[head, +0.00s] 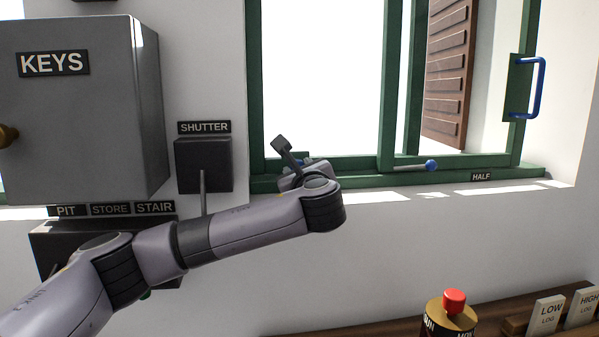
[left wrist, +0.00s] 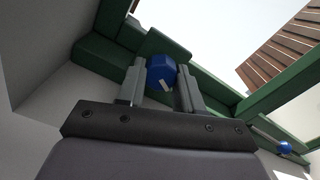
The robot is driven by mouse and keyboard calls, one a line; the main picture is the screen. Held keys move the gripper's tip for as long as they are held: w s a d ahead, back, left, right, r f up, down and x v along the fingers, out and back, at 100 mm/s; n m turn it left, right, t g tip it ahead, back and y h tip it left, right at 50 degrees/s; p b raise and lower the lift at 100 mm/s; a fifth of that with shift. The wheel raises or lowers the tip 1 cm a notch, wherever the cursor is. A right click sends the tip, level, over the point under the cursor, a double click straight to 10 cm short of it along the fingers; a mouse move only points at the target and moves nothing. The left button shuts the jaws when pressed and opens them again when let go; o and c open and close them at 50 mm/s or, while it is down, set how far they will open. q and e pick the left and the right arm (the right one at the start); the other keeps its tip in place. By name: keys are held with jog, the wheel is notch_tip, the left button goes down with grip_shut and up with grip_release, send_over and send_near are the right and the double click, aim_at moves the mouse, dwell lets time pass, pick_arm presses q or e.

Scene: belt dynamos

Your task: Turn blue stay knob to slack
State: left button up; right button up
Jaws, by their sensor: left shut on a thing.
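A blue faceted knob (left wrist: 161,72) with a pale mark on its face sits at the green window frame. In the left wrist view my left gripper (left wrist: 160,84) has one finger on each side of it and is shut on it. In the head view my left gripper (head: 303,168) is at the lower left of the window frame, and my wrist largely hides the held knob. A second, round blue knob (head: 431,165) sits at the end of a metal rod along the sill, apart from the gripper; it also shows in the left wrist view (left wrist: 284,147). My right gripper is not in view.
A HALF label (head: 481,177) is on the sill at right. The window has a blue handle (head: 539,87). A SHUTTER box (head: 204,164) with a lever and a grey KEYS cabinet (head: 82,115) stand left. A red-topped device (head: 452,312) is below right.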

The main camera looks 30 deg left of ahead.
pick_arm(q)
jog(key=n+b, duration=0.2)
jog(key=n, duration=0.2)
jog(key=shift+d+f+n, duration=0.1)
jog(key=shift+f+n, duration=0.05)
jog(key=shift+n, duration=0.25)
jog(key=n+b, duration=0.1)
jog(key=n, duration=0.2)
jog(key=shift+n, duration=0.3)
jog(key=n+b, duration=0.1)
jog(key=n, duration=0.2)
jog(key=shift+n+b, duration=0.4)
jog(key=n+b, duration=0.1)
jog(key=n, duration=0.5)
jog(key=shift+b, duration=0.4)
jog(key=n, duration=0.3)
jog(key=n+b, duration=0.1)
jog(key=n, duration=0.1)
jog(key=shift+r+n, duration=0.3)
jog(key=o, duration=1)
jog(key=shift+r, duration=0.1)
